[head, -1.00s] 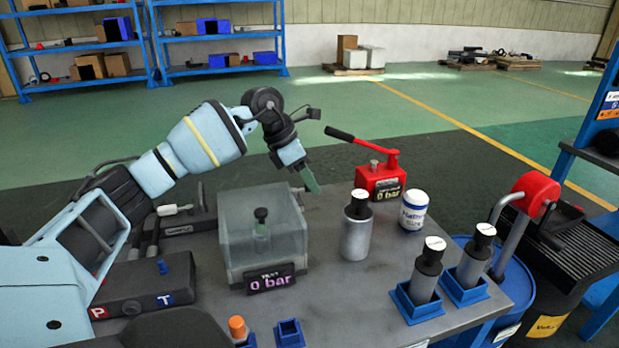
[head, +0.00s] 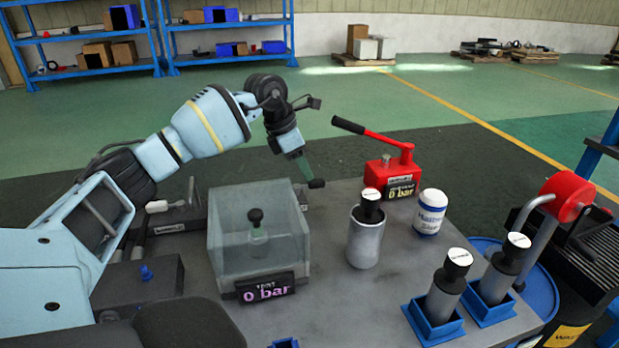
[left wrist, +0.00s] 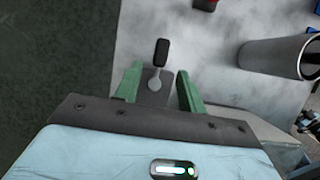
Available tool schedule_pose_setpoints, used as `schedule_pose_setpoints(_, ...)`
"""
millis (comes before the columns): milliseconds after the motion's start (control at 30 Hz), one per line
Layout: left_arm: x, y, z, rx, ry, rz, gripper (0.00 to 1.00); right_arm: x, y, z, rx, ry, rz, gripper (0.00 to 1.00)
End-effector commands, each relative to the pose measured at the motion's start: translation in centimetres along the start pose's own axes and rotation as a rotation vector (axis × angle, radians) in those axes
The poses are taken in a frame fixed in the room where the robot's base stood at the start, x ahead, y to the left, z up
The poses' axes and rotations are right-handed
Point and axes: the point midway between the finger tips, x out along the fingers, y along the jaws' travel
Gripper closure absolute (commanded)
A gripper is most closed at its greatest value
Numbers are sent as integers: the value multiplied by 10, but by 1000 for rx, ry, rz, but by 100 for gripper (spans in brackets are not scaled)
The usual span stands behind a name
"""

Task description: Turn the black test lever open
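The test lever has a black grip (head: 316,183) and stands at the back edge of the bench, just behind the clear box. In the left wrist view its black grip (left wrist: 161,52) sits on a grey stem that runs down between my fingers. My left gripper (head: 302,168) is beside the lever in the head view, pointing down, with one green finger showing. In the left wrist view the gripper (left wrist: 158,86) is open, its two green fingers on either side of the stem with gaps left and right. Whether either finger touches the lever cannot be told. My right gripper is not in view.
The clear box (head: 225,262) with a 0 bar display (head: 266,288) stands in front of the lever. A red hand pump (head: 389,175), a grey cylinder (head: 366,240) and a white can (head: 431,213) stand to the right. Two cylinders sit in blue holders (head: 436,323) at front right.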

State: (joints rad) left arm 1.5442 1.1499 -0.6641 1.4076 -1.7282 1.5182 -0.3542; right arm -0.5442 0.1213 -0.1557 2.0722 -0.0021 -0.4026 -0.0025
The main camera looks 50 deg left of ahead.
Motion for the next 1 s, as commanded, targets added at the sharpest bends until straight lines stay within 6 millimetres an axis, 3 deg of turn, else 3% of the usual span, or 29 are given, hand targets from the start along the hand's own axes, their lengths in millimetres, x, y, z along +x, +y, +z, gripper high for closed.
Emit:
schedule_pose_setpoints(100, 19, -1, -1, -1, 3, -3, 60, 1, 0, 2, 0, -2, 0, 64)
schedule_pose_setpoints(300, 37, 0, 0, 0, 0, -1, 60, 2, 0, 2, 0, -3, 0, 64)
schedule_pose_setpoints(667, 41, 0, 0, 0, -1, 0, 61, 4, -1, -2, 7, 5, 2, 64)
schedule_pose_setpoints(933, 40, 0, 0, 0, -1, 0, 97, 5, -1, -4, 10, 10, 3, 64)
schedule_pose_setpoints(1000, 40, 0, 0, 0, -1, 0, 100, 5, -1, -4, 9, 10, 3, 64)
